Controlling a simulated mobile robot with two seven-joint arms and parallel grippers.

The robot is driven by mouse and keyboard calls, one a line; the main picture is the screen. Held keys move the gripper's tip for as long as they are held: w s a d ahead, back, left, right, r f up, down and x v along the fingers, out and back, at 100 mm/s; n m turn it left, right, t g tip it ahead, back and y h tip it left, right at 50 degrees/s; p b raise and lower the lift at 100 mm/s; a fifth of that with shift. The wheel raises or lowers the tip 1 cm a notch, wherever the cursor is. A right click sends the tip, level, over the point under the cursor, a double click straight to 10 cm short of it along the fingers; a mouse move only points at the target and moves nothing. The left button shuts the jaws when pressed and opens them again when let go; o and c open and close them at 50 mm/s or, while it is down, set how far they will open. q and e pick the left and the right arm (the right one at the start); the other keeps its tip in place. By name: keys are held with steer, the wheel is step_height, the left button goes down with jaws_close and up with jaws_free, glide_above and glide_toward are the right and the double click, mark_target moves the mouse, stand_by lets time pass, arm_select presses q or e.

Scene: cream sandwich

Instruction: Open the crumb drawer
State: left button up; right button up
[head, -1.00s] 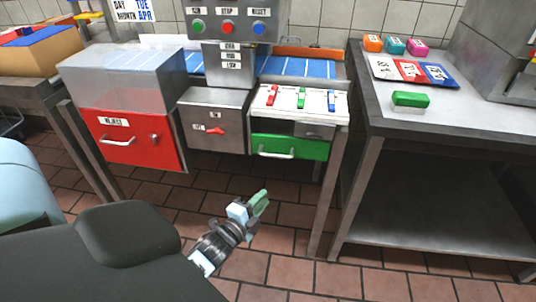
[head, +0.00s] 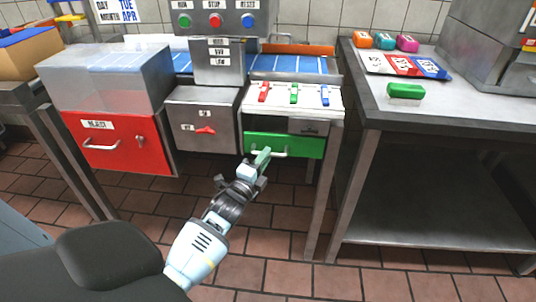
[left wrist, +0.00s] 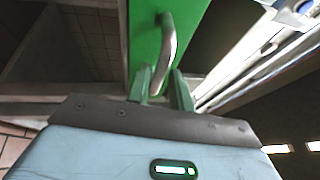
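The green drawer (head: 306,147) sits under the white panel with coloured levers and has a pale bar handle (head: 283,154). No label on it is readable, and its front looks flush with the unit. My left gripper (head: 262,158) is at the left end of this handle. In the left wrist view the fingers (left wrist: 161,90) are apart, with the lower end of the handle (left wrist: 169,48) between or just beyond them. I cannot tell whether they touch it. My right gripper is not in view.
A red drawer (head: 118,142) with its own handle and a grey panel with a red knob (head: 205,130) stand to the left. A steel table (head: 440,116) with a green-topped brush (head: 405,91) stands to the right. The tiled floor below is clear.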

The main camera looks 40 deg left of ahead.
arm_select(q)
steer(key=shift+x, duration=1.1)
jaws_close()
